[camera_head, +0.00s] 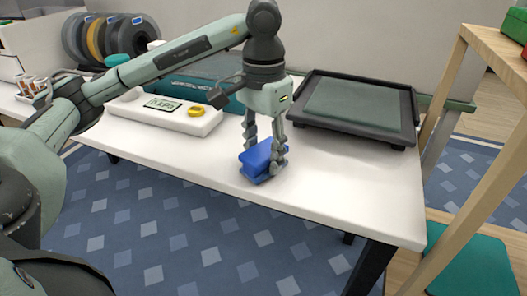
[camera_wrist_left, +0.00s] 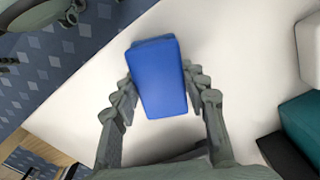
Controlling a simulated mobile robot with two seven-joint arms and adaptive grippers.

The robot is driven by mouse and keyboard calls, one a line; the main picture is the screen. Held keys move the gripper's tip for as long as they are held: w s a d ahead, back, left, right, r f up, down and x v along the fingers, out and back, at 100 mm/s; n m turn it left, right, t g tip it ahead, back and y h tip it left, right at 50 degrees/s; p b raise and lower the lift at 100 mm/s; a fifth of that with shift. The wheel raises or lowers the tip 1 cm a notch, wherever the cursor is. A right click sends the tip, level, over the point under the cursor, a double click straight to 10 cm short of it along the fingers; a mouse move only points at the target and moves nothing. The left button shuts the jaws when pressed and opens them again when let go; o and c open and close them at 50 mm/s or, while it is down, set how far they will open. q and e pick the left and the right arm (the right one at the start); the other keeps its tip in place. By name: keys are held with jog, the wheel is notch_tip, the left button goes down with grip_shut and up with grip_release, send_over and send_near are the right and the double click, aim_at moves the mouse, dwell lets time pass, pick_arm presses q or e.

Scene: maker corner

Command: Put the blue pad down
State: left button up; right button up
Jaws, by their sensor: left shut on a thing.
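The blue pad (camera_head: 256,160) is a small blue block near the front edge of the white table (camera_head: 345,190). My left gripper (camera_head: 265,150) comes down from above with its fingers on either side of the pad and is shut on it. In the left wrist view the blue pad (camera_wrist_left: 159,80) sits between the two fingers of my left gripper (camera_wrist_left: 163,92), with white tabletop around it. I cannot tell whether the pad touches the table. My right gripper is not in view.
A black-framed tray (camera_head: 350,108) with a grey-green surface stands to the right. A white scale (camera_head: 168,112) with a yellow ring (camera_head: 196,111) lies to the left. Filament spools (camera_head: 105,38) stand at the back left. The table's right front part is clear.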

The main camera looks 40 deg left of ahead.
pick_arm(q)
jog(key=shift+f, duration=0.1)
jog(key=o, duration=0.9)
jog(key=shift+o, duration=0.6)
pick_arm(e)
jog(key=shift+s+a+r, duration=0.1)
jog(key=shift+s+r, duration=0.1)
